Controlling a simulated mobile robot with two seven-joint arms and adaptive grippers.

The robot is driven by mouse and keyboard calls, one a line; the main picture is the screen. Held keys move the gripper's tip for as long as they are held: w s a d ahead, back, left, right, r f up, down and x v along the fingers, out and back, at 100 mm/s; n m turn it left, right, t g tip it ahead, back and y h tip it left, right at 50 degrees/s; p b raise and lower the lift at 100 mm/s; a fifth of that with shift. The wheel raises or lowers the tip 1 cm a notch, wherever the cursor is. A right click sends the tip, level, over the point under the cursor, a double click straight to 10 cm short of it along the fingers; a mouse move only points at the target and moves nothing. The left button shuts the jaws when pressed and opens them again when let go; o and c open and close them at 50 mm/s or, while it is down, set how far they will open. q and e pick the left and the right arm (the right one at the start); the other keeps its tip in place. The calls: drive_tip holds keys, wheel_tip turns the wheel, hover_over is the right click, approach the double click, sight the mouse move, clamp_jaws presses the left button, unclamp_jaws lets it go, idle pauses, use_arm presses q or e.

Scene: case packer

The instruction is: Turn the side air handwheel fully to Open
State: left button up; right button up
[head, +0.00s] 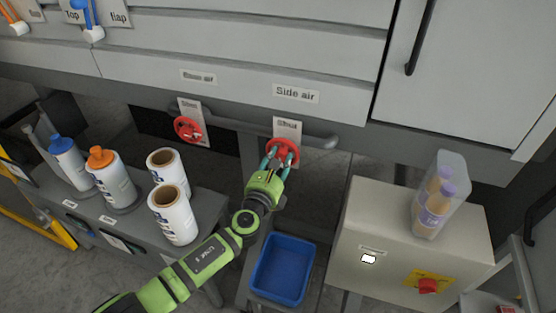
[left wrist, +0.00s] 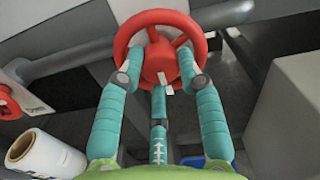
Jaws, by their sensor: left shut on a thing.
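The side air handwheel (head: 284,149) is red and sits below the "Side air" label (head: 296,94), in front of a plate reading "Shut" (head: 287,126). In the left wrist view the red handwheel (left wrist: 160,22) fills the top middle, with its rim, spokes and hub showing. My left gripper (head: 281,158) reaches it from below; its teal fingers (left wrist: 160,78) are shut on the wheel, around the hub and spokes. My right gripper is in neither view.
A second red handwheel (head: 187,129) is to the left. A grey pipe (head: 235,125) runs behind the wheels. Bottles and white rolls (head: 174,214) stand on a bench at left. A blue bin (head: 283,268) is below; a beige box (head: 385,225) with a wrapped pack stands at right.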

use_arm(q)
drive_tip(key=shift+s+d+f, duration=0.1)
drive_tip(key=shift+f, duration=0.1)
drive_tip(key=o, duration=1.1)
drive_tip(key=shift+o, duration=0.2)
drive_tip(key=shift+r, duration=0.1)
drive_tip(key=v, duration=1.2)
